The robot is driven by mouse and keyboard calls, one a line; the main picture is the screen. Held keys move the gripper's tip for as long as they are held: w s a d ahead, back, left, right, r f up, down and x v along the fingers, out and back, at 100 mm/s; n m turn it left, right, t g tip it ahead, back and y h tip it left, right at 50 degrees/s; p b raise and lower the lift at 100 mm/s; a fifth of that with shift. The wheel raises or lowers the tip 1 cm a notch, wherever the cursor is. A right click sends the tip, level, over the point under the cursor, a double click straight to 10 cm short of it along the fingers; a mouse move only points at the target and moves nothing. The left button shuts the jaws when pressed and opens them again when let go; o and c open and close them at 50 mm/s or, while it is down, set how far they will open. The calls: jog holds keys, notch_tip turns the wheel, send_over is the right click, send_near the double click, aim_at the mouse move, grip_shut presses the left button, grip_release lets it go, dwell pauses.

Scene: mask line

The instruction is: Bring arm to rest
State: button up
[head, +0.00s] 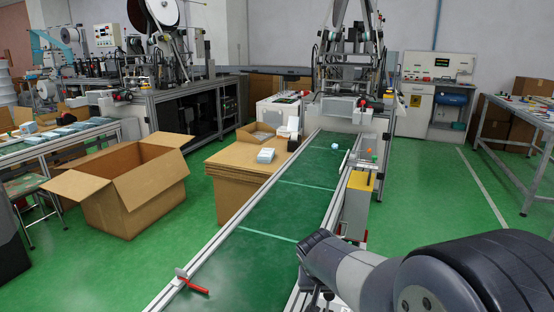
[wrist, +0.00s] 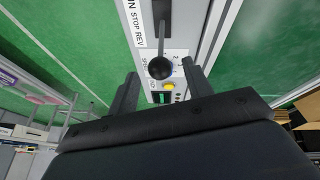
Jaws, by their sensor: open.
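My arm (head: 375,275) reaches in from the lower right of the head view and ends beside the near right edge of the conveyor. My gripper (wrist: 159,72) shows in the wrist view with its two dark fingers apart and nothing held between them. A lever with a round black knob (wrist: 159,68) appears between the fingertips in that view. I cannot tell how far the knob is from them. In the head view, the gripper's dark fingers (head: 319,293) are small and partly cut off at the bottom edge.
A control panel (wrist: 143,38) marked STOP and REV, with a yellow button (wrist: 169,86), lies beyond the fingers. The green conveyor belt (head: 260,210) runs away, with a red-handled tool (head: 192,283) on its left rail. An open carton (head: 135,195) stands left; floor (head: 440,190) is clear on the right.

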aim_at(329, 294)
jog(key=x, duration=0.3)
jog(key=shift+d+f, duration=0.1)
jog(key=shift+f, duration=0.05)
jog(key=shift+w, duration=0.2)
